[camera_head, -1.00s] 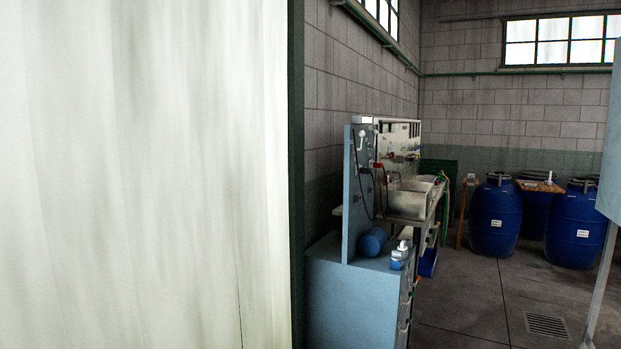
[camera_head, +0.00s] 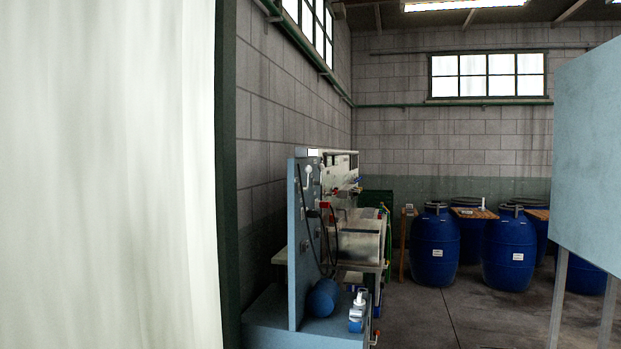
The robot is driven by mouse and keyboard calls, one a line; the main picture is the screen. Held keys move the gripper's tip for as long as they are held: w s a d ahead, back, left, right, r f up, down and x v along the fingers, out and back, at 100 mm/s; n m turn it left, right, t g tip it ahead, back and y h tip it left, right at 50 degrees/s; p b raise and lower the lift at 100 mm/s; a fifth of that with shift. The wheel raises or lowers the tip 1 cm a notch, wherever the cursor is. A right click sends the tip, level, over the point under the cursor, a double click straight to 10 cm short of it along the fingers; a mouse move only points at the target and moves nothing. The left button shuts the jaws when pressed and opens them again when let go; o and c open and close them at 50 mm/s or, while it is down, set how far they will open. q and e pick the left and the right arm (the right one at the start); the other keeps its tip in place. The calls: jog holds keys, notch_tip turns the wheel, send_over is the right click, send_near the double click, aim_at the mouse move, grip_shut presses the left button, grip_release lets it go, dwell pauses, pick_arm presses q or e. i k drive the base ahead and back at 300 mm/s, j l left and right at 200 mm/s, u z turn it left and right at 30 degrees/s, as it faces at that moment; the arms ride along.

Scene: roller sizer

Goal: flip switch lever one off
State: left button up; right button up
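No switch lever can be made out for certain in the head view. A blue-grey panel (camera_head: 295,240) stands upright on a bench at the middle, seen nearly edge-on, with small fittings and dark cables on its face. A grey-blue board or cabinet side (camera_head: 590,150) on metal legs stands at the right edge; no lever shows on it. Neither of my grippers is in view.
A pale curtain or sheet (camera_head: 105,180) fills the left side, edged by a dark green post (camera_head: 226,180). Blue barrels (camera_head: 434,245) stand at the back. A sink basin (camera_head: 358,240) sits behind the panel. Open concrete floor (camera_head: 420,315) lies at centre right.

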aim_at(308, 169)
jog(key=i+l+z, duration=0.1)
jog(key=i+l, duration=0.15)
jog(key=i, duration=0.35)
jog(key=i+l+z, duration=0.1)
jog(key=i, duration=0.5)
jog(key=i+l, duration=0.25)
jog(key=i, duration=0.35)
jog(key=i+l+z, duration=0.15)
jog(key=i, duration=0.4)
